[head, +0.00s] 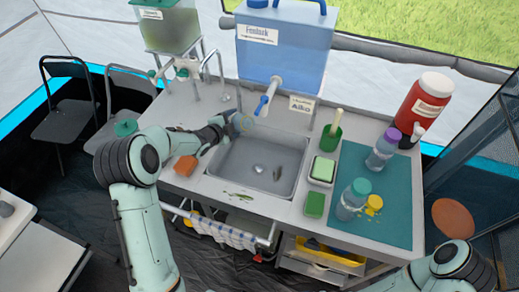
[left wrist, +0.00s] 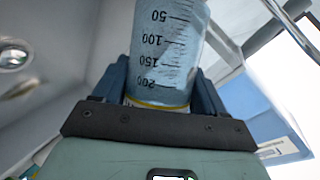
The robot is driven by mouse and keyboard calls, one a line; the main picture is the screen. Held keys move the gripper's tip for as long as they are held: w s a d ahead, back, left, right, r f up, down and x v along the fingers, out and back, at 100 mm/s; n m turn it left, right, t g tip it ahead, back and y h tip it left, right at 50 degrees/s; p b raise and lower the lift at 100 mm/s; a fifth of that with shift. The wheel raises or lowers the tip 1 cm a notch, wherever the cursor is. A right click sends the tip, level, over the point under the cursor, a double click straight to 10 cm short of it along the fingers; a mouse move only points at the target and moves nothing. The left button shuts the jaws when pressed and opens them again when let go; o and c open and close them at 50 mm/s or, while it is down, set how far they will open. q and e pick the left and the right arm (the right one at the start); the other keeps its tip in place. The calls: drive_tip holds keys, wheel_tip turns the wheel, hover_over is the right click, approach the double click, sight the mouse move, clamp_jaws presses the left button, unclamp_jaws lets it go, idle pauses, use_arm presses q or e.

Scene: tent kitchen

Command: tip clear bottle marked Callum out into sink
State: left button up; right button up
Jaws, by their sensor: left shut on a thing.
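My left gripper (head: 232,122) is shut on a clear bottle (left wrist: 165,50). The bottle has black graduation marks from 50 to 200 and a yellow band near the jaws in the left wrist view. In the head view only a small part of the bottle (head: 243,123) shows, at the back left corner of the sink (head: 225,178). I cannot read the name Callum on it, and its exact tilt is unclear. The sink is grey, with a drain and a small dark item inside. My right gripper is out of view; only its arm shows at the lower right.
A blue water container (head: 300,45) with a spigot stands behind the sink, beside a label card (head: 301,104). A teal mat (head: 395,225) on the right bears a teal-capped bottle (head: 352,200) and a purple-capped bottle (head: 383,150). An orange sponge (head: 185,166) lies left of the sink.

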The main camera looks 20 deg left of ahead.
use_arm(q)
drive_tip(key=n+p, duration=0.1)
drive_tip(key=d+h+p, duration=0.1)
drive_tip(key=p, duration=0.1)
drive_tip(key=shift+f+n+g+p, duration=0.25)
drive_tip(key=shift+n+g+p, duration=0.05)
drive_tip(key=shift+n+g, duration=0.1)
drive_tip(key=shift+d+f+h, duration=0.1)
drive_tip(key=shift+h, duration=0.3)
drive_tip(key=shift+n, duration=0.4)
drive_tip(key=shift+s+n+g+h, duration=0.2)
drive_tip(key=shift+n+g+h, duration=0.15)
drive_tip(key=shift+h, duration=0.25)
drive_tip(key=shift+w+a+n+h, duration=0.2)
drive_tip(key=shift+n+h, duration=0.3)
drive_tip(key=shift+n, duration=0.15)
drive_tip(key=shift+f+n+g+h, duration=0.1)
drive_tip(key=shift+n+g+h, duration=0.15)
drive_tip(key=shift+n+h, duration=0.75)
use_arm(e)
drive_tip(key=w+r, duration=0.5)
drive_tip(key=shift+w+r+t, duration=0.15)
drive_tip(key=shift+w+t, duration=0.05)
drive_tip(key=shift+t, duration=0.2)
